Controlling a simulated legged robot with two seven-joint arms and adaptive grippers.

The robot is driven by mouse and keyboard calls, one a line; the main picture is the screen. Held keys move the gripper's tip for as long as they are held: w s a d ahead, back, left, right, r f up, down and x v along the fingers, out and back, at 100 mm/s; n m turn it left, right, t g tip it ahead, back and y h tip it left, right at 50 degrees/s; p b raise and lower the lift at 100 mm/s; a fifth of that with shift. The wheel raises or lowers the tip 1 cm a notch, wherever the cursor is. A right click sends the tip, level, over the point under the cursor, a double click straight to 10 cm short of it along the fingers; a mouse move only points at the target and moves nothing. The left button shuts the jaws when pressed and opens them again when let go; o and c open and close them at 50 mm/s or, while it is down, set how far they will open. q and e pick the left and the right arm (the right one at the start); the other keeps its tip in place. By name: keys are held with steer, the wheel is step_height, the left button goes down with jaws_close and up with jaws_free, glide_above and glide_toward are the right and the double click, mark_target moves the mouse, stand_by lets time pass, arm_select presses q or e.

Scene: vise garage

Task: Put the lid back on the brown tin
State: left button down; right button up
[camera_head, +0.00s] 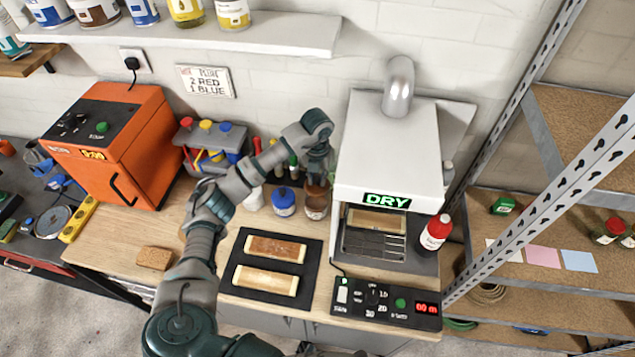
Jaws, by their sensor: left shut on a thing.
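The brown tin (316,206) stands on the wooden workbench, left of the white drying machine. My left gripper (318,176) points down directly over it, with the fingers at the tin's top. The gripper is shut on what looks like the brown lid, which its fingers mostly hide. I cannot tell whether the lid touches the tin's rim. My right gripper is not in view.
A blue tin (284,203) stands close left of the brown one. The white dryer (388,160) is close on the right. A black mat (240,290) with two wooden pieces lies in front. An orange machine (125,145) stands at the left.

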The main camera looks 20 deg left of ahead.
arm_select(q)
steer(key=shift+f+n+p, duration=0.15)
steer(key=shift+n+p, duration=0.25)
steer(key=shift+n, duration=0.5)
steer(key=shift+a+f+n+p, duration=0.15)
steer(key=shift+f+n+p, duration=0.35)
steer(key=shift+n, duration=0.5)
step_height(320, 180, down, 5)
steer(key=b, duration=0.4)
steer(key=shift+f, duration=0.1)
steer(key=shift+f+b, duration=0.35)
steer(key=shift+f, duration=0.5)
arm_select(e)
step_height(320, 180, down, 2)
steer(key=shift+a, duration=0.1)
arm_select(q)
steer(key=shift+r+p, duration=0.2)
steer(key=shift+p, duration=0.15)
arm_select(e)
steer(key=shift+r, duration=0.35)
arm_select(q)
steer(key=shift+f, duration=0.2)
